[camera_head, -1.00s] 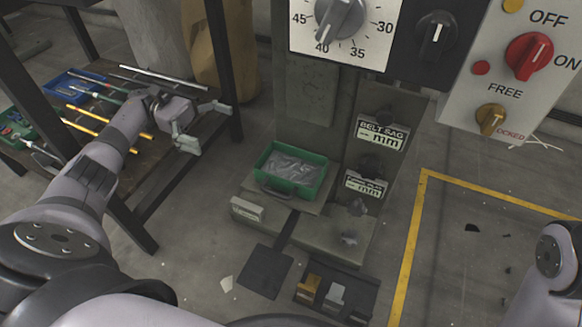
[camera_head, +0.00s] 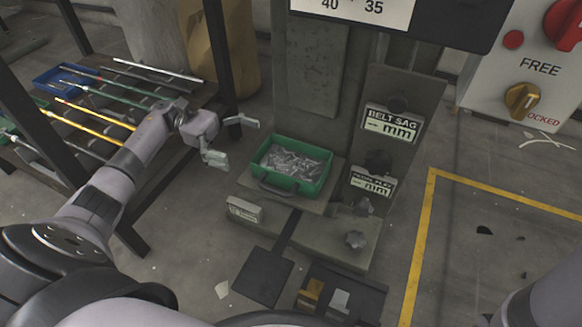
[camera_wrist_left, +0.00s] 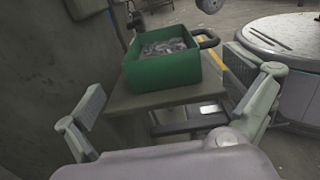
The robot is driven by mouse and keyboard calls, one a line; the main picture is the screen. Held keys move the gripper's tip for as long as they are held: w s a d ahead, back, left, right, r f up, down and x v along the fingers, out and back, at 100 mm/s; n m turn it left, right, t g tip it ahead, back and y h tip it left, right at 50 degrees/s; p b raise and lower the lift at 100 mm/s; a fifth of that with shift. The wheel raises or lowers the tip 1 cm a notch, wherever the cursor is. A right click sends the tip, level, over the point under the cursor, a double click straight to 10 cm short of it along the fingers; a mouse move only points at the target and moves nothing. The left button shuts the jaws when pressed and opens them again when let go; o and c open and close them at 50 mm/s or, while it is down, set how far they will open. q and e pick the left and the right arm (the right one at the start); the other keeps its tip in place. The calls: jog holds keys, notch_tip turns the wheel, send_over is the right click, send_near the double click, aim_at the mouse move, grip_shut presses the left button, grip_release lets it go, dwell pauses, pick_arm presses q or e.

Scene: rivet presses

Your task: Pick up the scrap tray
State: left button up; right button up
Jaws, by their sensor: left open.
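The scrap tray (camera_head: 317,182) is a green open box with metal scrap inside and a dark handle on its front side. It sits on a low ledge of the press base in the head view. It also shows in the left wrist view (camera_wrist_left: 162,72), ahead of the fingers, with its handle at the right. My left gripper (camera_head: 230,141) is open and empty, to the left of the tray and apart from it. In the left wrist view its fingers (camera_wrist_left: 172,118) stand wide apart. My right gripper is not in view; only part of that arm shows at the lower right.
A dark-framed table (camera_head: 150,180) with coloured rods stands at the left. The press column (camera_head: 318,75) rises behind the tray. A panel with knobs and "BELT SAG" labels (camera_head: 390,123) stands right of the tray. A dark pedal (camera_head: 263,277) lies in front. Yellow lines mark the floor.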

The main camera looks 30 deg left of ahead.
aim_at(260, 149)
pick_arm(q)
jog(key=d, duration=0.4)
jog(key=shift+w+d+b, duration=0.15)
jog(key=shift+d+b, duration=0.05)
jog(key=shift+b, duration=0.15)
jog(key=d+b, duration=0.1)
jog(key=d, duration=0.4)
jog(key=shift+w+d+f+b, duration=0.1)
jog(key=shift+d+f+b, duration=0.05)
jog(key=shift+b, duration=0.15)
jog(key=shift+d, duration=0.3)
jog(key=c, duration=1.4)
